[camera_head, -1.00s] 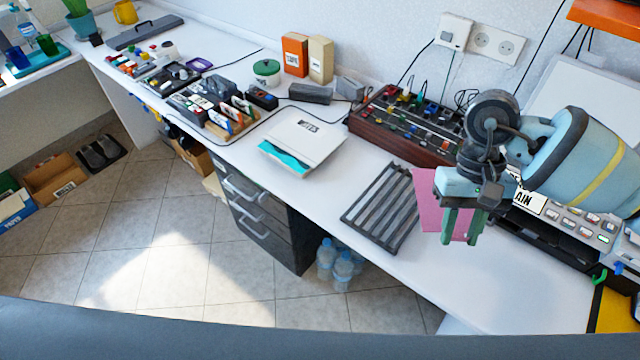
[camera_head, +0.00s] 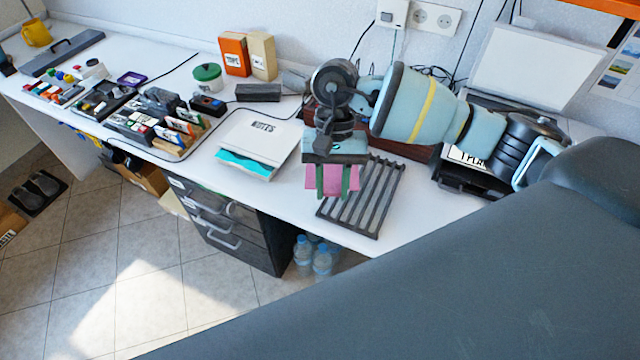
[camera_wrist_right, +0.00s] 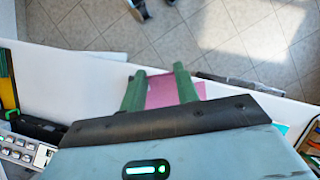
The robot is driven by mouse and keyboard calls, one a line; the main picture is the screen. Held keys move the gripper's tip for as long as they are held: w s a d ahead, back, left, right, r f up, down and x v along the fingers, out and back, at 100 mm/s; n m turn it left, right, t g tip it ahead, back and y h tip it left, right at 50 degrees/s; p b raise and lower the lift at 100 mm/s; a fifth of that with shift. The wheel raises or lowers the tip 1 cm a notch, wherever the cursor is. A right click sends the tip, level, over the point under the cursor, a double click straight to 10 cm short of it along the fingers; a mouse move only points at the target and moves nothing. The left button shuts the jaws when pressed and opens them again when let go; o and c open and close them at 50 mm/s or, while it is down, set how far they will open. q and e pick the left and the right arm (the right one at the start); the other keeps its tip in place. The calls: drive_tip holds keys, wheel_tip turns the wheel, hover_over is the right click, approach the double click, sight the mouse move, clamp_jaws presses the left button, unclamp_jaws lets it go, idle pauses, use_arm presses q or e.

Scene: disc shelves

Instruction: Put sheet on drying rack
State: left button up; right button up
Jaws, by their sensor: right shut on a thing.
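The drying rack (camera_head: 372,205) is a dark slatted frame lying on the white desk near its front edge. My right gripper (camera_head: 332,192) is above the rack's left end and points down. It is shut on a pink sheet (camera_head: 314,178), which shows on both sides of the green fingers. The sheet also shows between the fingers in the right wrist view (camera_wrist_right: 162,92). I cannot tell whether the sheet touches the rack. My wrist hides the far left part of the rack. My left gripper is not in view.
A white NOTES box (camera_head: 258,140) with a teal sheet stands left of the rack. Behind my arm is a reddish-brown console (camera_head: 400,146), partly hidden. Boxes of small items (camera_head: 165,120) fill the desk further left. Water bottles (camera_head: 322,262) stand on the floor below.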

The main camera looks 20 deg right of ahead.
drive_tip(key=w+f+m, duration=0.1)
drive_tip(key=m, duration=0.1)
drive_tip(key=w+f+m+t+y, duration=0.1)
drive_tip(key=m, duration=0.1)
drive_tip(key=w+f+m, duration=0.1)
drive_tip(key=f, duration=0.1)
drive_tip(key=shift+w+a+f+m+t+y, duration=0.1)
drive_tip(key=shift+w+a+m+t+y, duration=0.2)
drive_tip(key=shift+w+m+y, duration=0.1)
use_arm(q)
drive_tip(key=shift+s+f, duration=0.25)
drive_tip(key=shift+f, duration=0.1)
use_arm(e)
drive_tip(key=w+d+f+m+t, duration=0.2)
drive_tip(key=w+f+m+t, duration=0.1)
drive_tip(key=f+m, duration=0.2)
drive_tip(key=m, duration=0.2)
drive_tip(key=shift+w+d+f+m+y, duration=0.15)
drive_tip(key=shift+w+f+m+y, duration=0.2)
drive_tip(key=shift+f+m+y, duration=0.05)
drive_tip(key=shift+f, duration=0.1)
drive_tip(key=shift+f+b, duration=1.45)
drive_tip(key=shift+f, duration=1.8)
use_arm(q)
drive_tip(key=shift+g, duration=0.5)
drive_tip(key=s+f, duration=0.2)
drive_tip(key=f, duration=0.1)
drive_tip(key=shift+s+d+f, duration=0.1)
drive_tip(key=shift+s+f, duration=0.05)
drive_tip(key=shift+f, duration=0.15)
